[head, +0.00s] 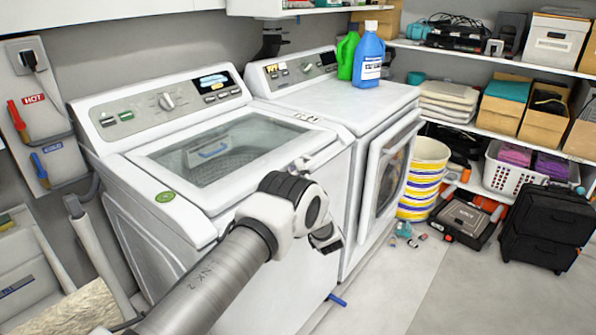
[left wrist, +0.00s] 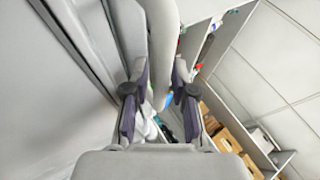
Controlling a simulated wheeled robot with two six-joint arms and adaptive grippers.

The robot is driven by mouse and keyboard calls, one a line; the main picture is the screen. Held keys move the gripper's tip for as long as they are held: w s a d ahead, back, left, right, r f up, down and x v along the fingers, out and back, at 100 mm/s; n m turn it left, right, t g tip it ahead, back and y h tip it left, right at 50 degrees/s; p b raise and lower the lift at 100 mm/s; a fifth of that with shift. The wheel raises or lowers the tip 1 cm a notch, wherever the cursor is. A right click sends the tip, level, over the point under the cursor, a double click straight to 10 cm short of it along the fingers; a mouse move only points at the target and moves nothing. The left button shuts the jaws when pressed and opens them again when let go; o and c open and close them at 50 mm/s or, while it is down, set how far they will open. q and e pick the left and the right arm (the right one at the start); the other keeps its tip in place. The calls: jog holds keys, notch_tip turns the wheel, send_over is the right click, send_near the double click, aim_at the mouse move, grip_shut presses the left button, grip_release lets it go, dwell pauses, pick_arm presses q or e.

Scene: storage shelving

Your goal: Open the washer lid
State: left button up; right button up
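The washer (head: 175,225) is the left white machine in the head view. Its lid (head: 225,150), with a glass pane in a white frame, lies shut on top. My left gripper (head: 326,238) is in front of the washer, near the lid's front right corner, partly hidden by my wrist. In the left wrist view its two fingers (left wrist: 160,88) stand apart. A pale rounded bar (left wrist: 162,40) shows between them; I cannot tell which part it is or whether the fingers touch it. My right gripper is not in view.
A dryer (head: 350,100) stands right of the washer, carrying a blue bottle (head: 369,60) and a green bottle (head: 347,57). Striped buckets (head: 420,190), a black case (head: 545,225) and loaded shelves are at the right. The floor (head: 400,285) in front is mostly clear.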

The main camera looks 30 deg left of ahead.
pick_arm(q)
grip_shut()
jog(key=shift+r, duration=0.1)
